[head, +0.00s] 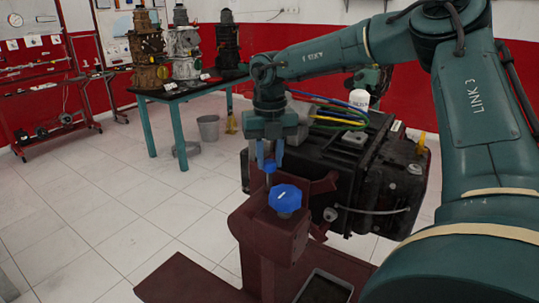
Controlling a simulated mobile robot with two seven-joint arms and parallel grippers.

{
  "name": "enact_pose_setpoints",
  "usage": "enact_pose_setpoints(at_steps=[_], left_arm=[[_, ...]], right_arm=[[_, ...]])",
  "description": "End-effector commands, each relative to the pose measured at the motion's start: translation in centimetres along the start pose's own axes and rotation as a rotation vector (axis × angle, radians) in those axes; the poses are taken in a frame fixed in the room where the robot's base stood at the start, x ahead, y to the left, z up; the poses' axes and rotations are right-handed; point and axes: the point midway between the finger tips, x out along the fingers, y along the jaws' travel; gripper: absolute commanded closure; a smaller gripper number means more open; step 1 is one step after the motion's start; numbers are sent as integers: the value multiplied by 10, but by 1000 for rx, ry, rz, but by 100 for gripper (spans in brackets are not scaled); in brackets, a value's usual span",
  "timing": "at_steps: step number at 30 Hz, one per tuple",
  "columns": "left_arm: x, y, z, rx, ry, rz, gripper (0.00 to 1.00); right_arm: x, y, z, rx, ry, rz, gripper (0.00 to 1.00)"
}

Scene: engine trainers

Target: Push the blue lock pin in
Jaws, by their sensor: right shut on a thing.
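The blue lock pin (270,166) shows as a small blue head at the upper part of the dark red stand (260,222). My right gripper (270,155) points down from above, with its two fingers on either side of the pin's head, shut on it. The fingers partly hide the pin, and I cannot tell how deep it sits. A larger blue knob (285,198) is on the stand just in front of and below the pin. My left gripper is not in view.
A black engine block (345,165) with coloured hoses and a white cap (359,99) is mounted right behind the stand. A black tray (325,288) lies at the stand's foot. A teal table (180,93) with several engine parts and a grey bucket (208,127) stand farther back. Tiled floor at left is clear.

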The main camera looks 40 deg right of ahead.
Motion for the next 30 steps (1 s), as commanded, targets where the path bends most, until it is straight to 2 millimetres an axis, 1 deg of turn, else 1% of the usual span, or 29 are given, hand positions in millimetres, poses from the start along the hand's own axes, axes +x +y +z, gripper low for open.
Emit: enact_pose_setpoints(at_steps=[1,4,8,14,15,22,30], left_arm=[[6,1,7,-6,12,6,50],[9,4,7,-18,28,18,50],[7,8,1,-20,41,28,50],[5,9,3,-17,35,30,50],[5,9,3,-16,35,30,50],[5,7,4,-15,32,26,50],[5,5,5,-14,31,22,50]], right_arm=[[16,0,0,0,0,-2,100],[27,0,0,-1,0,-2,100],[27,0,0,-1,1,-1,100],[28,0,-1,-1,6,-2,100],[28,0,-1,-1,6,-2,69],[27,0,-1,-1,3,-1,50],[24,0,0,-1,1,0,50]])
